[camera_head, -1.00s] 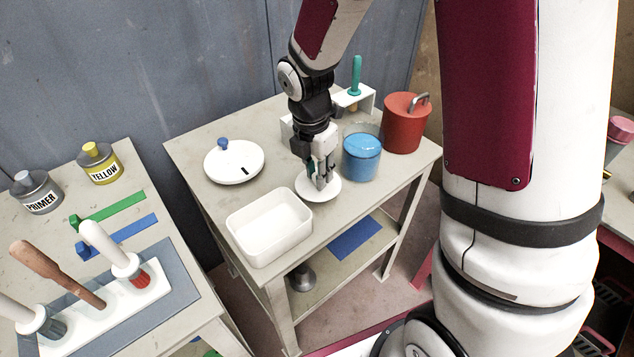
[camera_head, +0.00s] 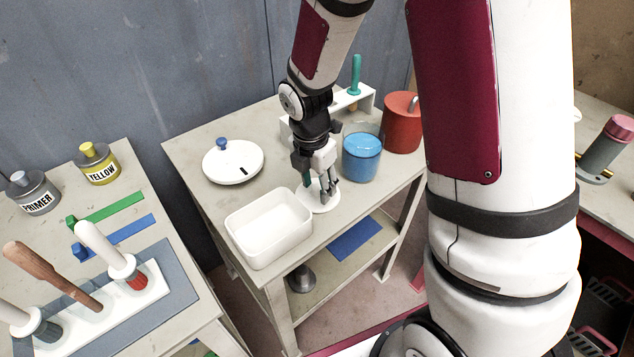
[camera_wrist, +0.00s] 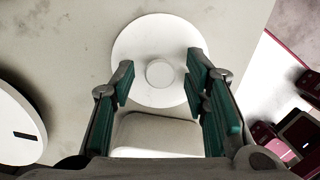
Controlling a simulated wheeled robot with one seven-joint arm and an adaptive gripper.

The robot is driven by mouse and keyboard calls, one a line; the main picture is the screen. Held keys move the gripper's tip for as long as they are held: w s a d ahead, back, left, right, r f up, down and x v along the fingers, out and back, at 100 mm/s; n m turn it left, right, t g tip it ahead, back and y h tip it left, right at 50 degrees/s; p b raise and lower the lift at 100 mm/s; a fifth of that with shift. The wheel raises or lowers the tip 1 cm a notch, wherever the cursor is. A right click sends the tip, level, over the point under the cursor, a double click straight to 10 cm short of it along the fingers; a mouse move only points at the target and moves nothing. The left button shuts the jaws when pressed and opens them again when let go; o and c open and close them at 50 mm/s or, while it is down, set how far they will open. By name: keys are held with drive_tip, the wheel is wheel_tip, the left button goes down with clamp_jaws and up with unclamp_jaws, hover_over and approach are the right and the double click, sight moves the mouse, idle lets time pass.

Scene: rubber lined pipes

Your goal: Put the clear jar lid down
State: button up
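A flat white round lid (camera_head: 322,203) lies on the grey table under my gripper. In the wrist view the lid (camera_wrist: 142,45) has a small round white knob (camera_wrist: 160,73) at its centre. My gripper (camera_head: 321,192) points down over it, and its fingertips partly cover it in the head view. In the wrist view my gripper (camera_wrist: 158,82) has its green-padded fingers wide apart, one on each side of the knob with gaps, gripping nothing. A clear jar (camera_head: 361,158) with blue contents stands to the right behind the lid, with no cover visible on it.
A white tray (camera_head: 240,246) stands left of the lid. A white slotted lid (camera_head: 219,172) with a blue knob lies farther back left. A red pot (camera_head: 401,130) and a white rack (camera_head: 366,99) stand behind. The table's front edge is close to the lid.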

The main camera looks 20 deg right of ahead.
sight(313, 198)
drive_tip(key=shift+r, duration=0.15)
wheel_tip(313, 198, up, 12)
drive_tip(key=a+p, duration=0.1)
drive_tip(key=p, duration=0.1)
drive_tip(key=s+d+r+m+t, duration=0.1)
drive_tip(key=s+d+r+m, duration=0.1)
drive_tip(key=s+r+m, duration=0.9)
drive_tip(key=s+r+m+t+y, duration=0.1)
drive_tip(key=s+m, duration=1.2)
drive_tip(key=s, duration=0.1)
drive_tip(key=shift+a, duration=0.25)
drive_tip(key=shift+s, duration=0.1)
